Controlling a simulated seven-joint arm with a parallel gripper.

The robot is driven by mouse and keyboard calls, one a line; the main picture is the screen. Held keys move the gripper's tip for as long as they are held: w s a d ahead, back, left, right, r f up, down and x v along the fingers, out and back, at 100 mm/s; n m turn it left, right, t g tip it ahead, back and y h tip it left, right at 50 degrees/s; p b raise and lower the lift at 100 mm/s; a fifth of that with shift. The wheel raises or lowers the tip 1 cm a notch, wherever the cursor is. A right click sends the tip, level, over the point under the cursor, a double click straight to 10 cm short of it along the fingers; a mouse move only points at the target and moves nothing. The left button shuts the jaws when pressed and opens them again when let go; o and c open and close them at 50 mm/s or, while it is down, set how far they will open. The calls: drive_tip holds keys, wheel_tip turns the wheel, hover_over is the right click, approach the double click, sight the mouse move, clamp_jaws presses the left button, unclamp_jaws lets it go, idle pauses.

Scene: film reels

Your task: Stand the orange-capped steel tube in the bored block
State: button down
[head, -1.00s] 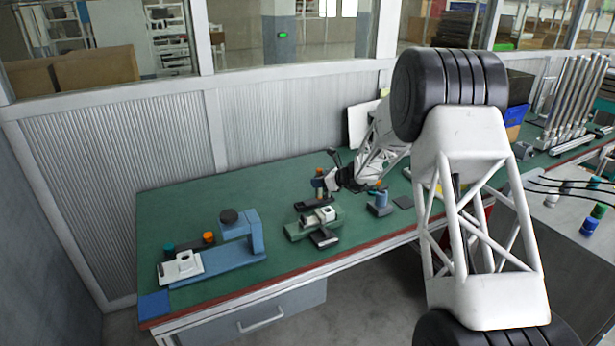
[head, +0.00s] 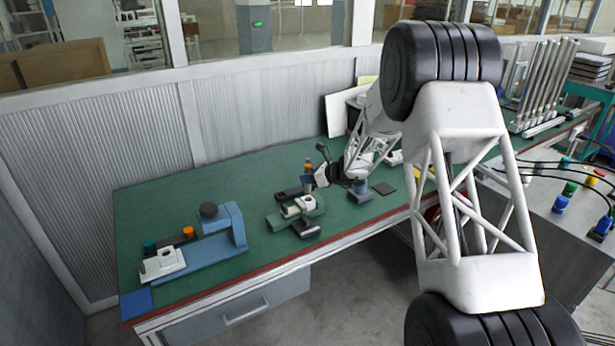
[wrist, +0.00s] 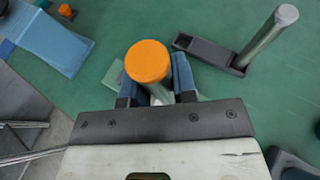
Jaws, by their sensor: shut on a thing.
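My gripper (wrist: 154,88) is shut on the orange-capped steel tube (wrist: 148,62), between two blue fingers. The orange cap faces the wrist camera, and the tube's lower end is hidden below it. In the head view the orange cap (head: 308,162) shows just left of my gripper (head: 312,178), above the green fixture (head: 278,221). A long dark block (wrist: 205,52) lies on the table, up and to the right of the held tube in the wrist view. A grey-topped steel tube (wrist: 266,40) rises at its right end. I cannot make out bores in the dark block.
A blue fixture (head: 235,229) with a white front part stands at the left of the green table (head: 150,205). Several tall tubes (head: 540,90) stand in a rack far right. The back left of the table is clear.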

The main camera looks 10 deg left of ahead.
sight(308, 191)
drive_tip(key=shift+f, duration=2.65)
drive_tip(key=shift+f, duration=0.6)
drive_tip(key=c, duration=1.2)
unclamp_jaws()
drive_tip(key=v, duration=1.1)
idle(0.8)
